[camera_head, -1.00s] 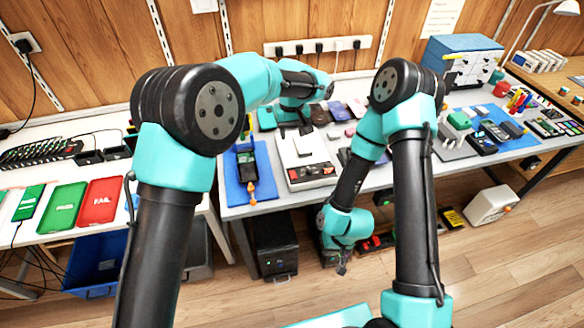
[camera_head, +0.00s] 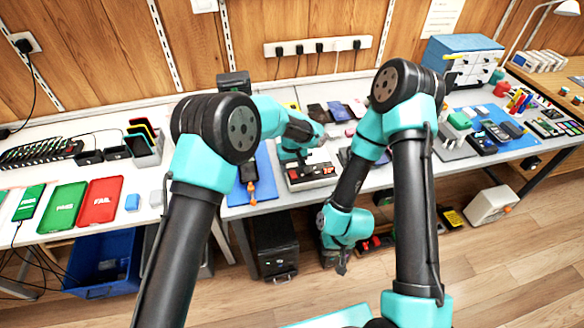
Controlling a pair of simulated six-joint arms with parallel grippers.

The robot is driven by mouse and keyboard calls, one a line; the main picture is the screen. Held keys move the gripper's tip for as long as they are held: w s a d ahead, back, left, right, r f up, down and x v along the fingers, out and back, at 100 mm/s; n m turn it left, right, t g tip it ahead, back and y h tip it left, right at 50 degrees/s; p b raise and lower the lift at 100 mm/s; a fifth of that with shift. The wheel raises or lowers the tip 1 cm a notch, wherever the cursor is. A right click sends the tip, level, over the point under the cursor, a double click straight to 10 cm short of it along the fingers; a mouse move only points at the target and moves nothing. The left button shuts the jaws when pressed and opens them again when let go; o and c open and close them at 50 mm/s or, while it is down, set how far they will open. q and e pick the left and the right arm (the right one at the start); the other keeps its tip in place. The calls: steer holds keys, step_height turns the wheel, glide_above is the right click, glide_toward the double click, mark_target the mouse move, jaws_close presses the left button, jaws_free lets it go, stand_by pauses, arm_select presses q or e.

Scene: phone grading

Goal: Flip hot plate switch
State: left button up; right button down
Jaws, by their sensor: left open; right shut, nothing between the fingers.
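The hot plate (camera_head: 312,183) is a white unit with a dark front panel bearing small red and light parts. It sits near the front edge of the middle bench. Its switch is too small to make out. My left gripper (camera_head: 303,166) is over the hot plate, with its arm covering much of the plate's top. Its fingers are small here but look apart and empty; I cannot tell whether they touch the panel. My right gripper (camera_head: 342,267) hangs low in front of the bench, shut and empty, away from the hot plate.
A blue mat (camera_head: 237,192) with a dark device lies left of the hot plate. Several phones (camera_head: 337,111) lie behind it. A power strip (camera_head: 318,46) is on the wall. Green and red trays (camera_head: 101,203) lie on the left bench. A blue bin (camera_head: 103,262) is below.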

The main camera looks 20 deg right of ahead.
arm_select(q)
steer(key=shift+f, duration=0.65)
jaws_close()
steer(key=shift+s+t, duration=0.1)
steer(key=shift+t, duration=0.3)
steer(key=shift+a+r+t, duration=0.1)
steer(key=shift+r+t, duration=0.05)
steer(key=shift+t, duration=0.35)
steer(key=shift+s+r+t, duration=0.1)
steer(key=shift+s+t, duration=0.1)
steer(key=shift+t, duration=0.6)
